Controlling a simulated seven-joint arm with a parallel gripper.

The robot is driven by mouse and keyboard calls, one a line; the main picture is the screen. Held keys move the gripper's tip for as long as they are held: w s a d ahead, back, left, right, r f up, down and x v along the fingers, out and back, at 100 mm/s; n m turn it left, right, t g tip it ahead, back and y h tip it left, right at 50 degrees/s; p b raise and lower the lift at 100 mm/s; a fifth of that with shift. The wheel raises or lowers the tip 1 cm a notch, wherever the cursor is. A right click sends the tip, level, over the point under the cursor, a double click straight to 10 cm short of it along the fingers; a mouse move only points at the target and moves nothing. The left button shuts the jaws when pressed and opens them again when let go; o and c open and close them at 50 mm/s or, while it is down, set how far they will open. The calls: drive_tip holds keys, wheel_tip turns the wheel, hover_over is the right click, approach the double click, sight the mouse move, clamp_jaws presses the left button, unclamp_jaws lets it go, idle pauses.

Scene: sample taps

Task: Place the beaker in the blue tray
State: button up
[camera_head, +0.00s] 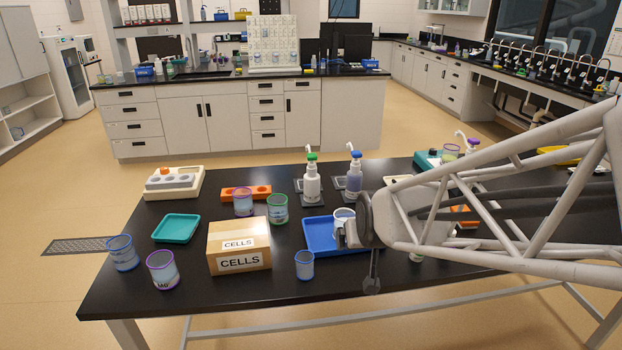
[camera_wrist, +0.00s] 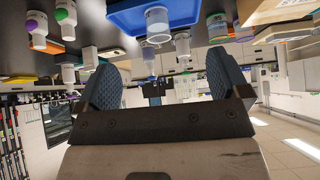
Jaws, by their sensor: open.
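The blue tray (camera_head: 318,235) lies on the black bench, right of the cardboard box. The wrist view is upside down, with the tray (camera_wrist: 190,12) at the top.
The CELLS box (camera_head: 239,246) stands left of the tray. A teal tray (camera_head: 176,228), an orange rack (camera_head: 246,192) and a hotplate-like device (camera_head: 174,183) are farther left. Pump bottles (camera_head: 312,183) (camera_head: 354,176) stand behind the blue tray.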

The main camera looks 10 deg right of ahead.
drive_tip(key=s+r+g, duration=0.2)
drive_tip(key=s, duration=0.7)
drive_tip(key=s+r+g, duration=0.3)
drive_tip(key=s, duration=0.6)
drive_tip(key=shift+s+a+r, duration=0.3)
drive_tip(key=shift+s, duration=0.1)
